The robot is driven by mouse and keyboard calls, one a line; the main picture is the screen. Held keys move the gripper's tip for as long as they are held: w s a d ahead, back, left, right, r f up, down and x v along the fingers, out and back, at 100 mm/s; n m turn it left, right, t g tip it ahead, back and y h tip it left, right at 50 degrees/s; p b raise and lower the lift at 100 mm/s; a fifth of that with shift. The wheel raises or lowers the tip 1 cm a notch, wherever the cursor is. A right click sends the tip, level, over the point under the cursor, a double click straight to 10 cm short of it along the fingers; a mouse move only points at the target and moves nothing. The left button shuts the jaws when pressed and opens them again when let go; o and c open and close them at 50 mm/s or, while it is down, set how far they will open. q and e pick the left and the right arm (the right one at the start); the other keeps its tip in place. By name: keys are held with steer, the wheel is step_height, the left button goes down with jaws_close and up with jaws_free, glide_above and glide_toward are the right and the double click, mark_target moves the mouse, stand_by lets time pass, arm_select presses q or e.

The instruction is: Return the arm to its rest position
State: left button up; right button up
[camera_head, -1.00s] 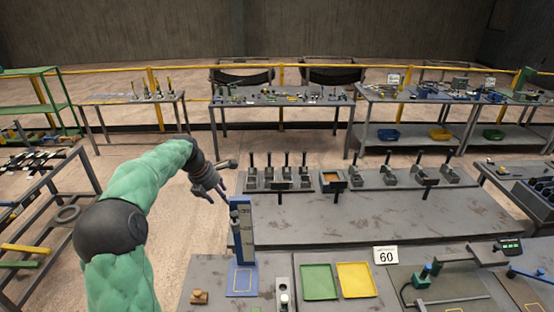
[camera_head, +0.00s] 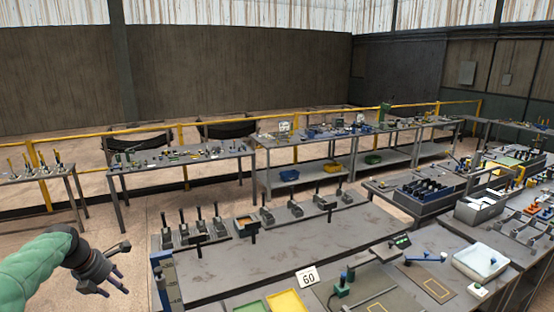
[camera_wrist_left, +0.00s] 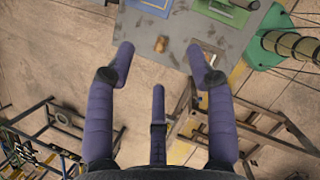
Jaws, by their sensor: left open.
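My left arm (camera_head: 38,268) comes in at the lower left in a green padded sleeve. My left gripper (camera_head: 115,273) is dark, open and empty. It hangs in the air left of the near workbench, beside the blue gauge stand (camera_head: 168,278). In the left wrist view the gripper (camera_wrist_left: 159,62) shows purple-grey fingers spread wide with nothing between them. The floor and a bench corner lie below. My right arm and gripper are not in view.
The grey workbench (camera_head: 240,270) holds a row of lever fixtures, green and yellow trays (camera_head: 285,302) and a "60" sign (camera_head: 307,278). In the wrist view a small brown knob (camera_wrist_left: 161,44) lies on the bench corner, and metal racks (camera_wrist_left: 50,130) stand lower left. Open floor lies behind the gripper.

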arm_select(q)
steer(key=s+d+f+m+g+h, duration=0.1)
steer(key=d+f+m, duration=0.6)
steer(key=d+f, duration=0.6)
steer(key=s+d+f+m+g+h, duration=0.1)
steer(key=s+d+f+m, duration=0.1)
steer(key=d+f+m, duration=1.05)
steer(key=s+d+f+m+g, duration=0.1)
steer(key=s+d+f+m, duration=0.4)
steer(key=s+d+f, duration=0.45)
steer(key=s+d+f+m+g, duration=0.1)
steer(key=s+d+f+m, duration=0.45)
steer(key=s, duration=0.75)
step_height(320, 180, down, 26)
steer(key=b, duration=2.5)
steer(key=shift+s+d+h+b, duration=0.3)
steer(key=shift+s+h+b, duration=0.1)
steer(key=shift+s, duration=0.05)
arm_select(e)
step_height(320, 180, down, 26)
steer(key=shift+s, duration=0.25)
